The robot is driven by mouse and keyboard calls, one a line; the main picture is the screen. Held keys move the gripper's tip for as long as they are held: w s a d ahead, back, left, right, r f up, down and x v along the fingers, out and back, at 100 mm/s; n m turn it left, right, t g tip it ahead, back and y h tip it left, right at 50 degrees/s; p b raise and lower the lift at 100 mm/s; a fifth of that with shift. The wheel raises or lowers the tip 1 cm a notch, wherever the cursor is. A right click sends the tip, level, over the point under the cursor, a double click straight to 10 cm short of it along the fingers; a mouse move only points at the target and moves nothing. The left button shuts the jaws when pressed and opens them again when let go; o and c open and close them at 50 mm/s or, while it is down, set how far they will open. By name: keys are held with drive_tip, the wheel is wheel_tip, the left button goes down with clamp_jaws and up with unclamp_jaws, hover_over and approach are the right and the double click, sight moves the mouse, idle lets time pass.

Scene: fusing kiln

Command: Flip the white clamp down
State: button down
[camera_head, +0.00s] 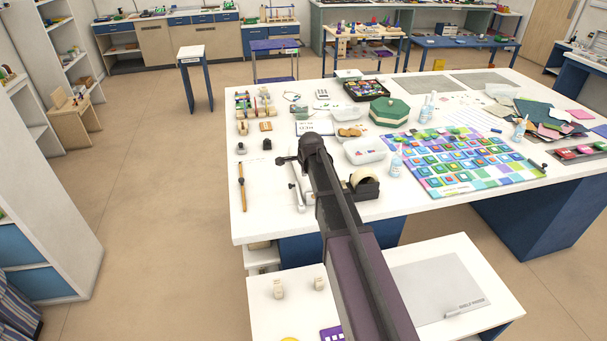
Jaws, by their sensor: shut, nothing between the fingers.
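My dark arm reaches up from the bottom over the near edge of the white worktable (255,222). My gripper (281,160) appears as a small dark shape at the arm's far end, pointing left; it is shut with nothing in it. Below it, a narrow pale bar (298,192) slants down toward the table's near edge, partly beside my arm. I cannot tell whether this bar is the white clamp or how its parts are set. No other clamp is clear, and my arm hides part of the table.
A tape dispenser (364,186) and a clear tub (364,151) are close right of my arm. A brown stick (241,187) lies to the left. A green octagonal box (389,111) stands farther back. A low white bench (262,311) is in front. Floor at left is free.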

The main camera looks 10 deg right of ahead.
sight(295, 185)
drive_tip(key=shift+b+x, duration=2.5)
drive_tip(key=shift+x, duration=0.6)
drive_tip(key=shift+w+a+f+b, duration=0.2)
drive_tip(key=shift+a+f+b, duration=0.3)
drive_tip(key=shift+a, duration=0.25)
drive_tip(key=shift+w+a+f+b, duration=0.25)
drive_tip(key=shift+a+f+b, duration=0.2)
drive_tip(key=shift+a, duration=0.25)
drive_tip(key=shift+d, duration=0.15)
